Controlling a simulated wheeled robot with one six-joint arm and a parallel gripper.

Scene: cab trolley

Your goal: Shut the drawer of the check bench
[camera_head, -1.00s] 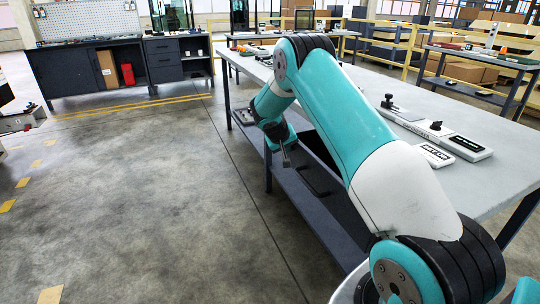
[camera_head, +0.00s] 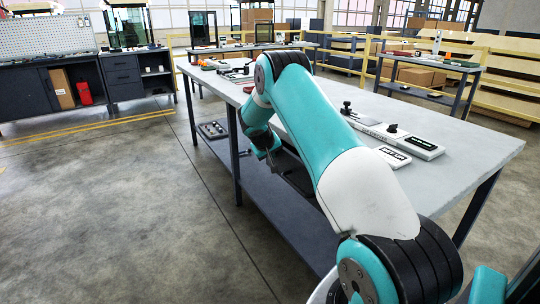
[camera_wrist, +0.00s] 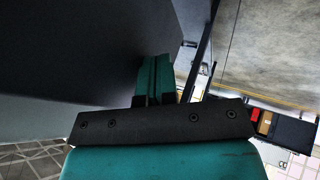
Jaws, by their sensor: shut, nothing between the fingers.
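The check bench is the long table with a pale grey top (camera_head: 440,125) and dark legs, at the right of the head view. Its drawer (camera_head: 299,182) shows as a dark shape under the front edge, mostly hidden behind my arm. How far it stands out cannot be told. My gripper (camera_head: 247,153) is low beside the bench's front side, below the top, close to the drawer. In the wrist view my gripper (camera_wrist: 156,78) is shut and empty, near a large dark surface on the left. Whether it touches that surface cannot be told.
A tray with small parts (camera_head: 212,130) lies on the bench's lower shelf (camera_head: 270,205). White devices (camera_head: 415,143) stand on the top. The floor (camera_head: 110,215) to the left is clear. A dark cabinet (camera_head: 125,77) and yellow rails (camera_head: 490,62) are farther back.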

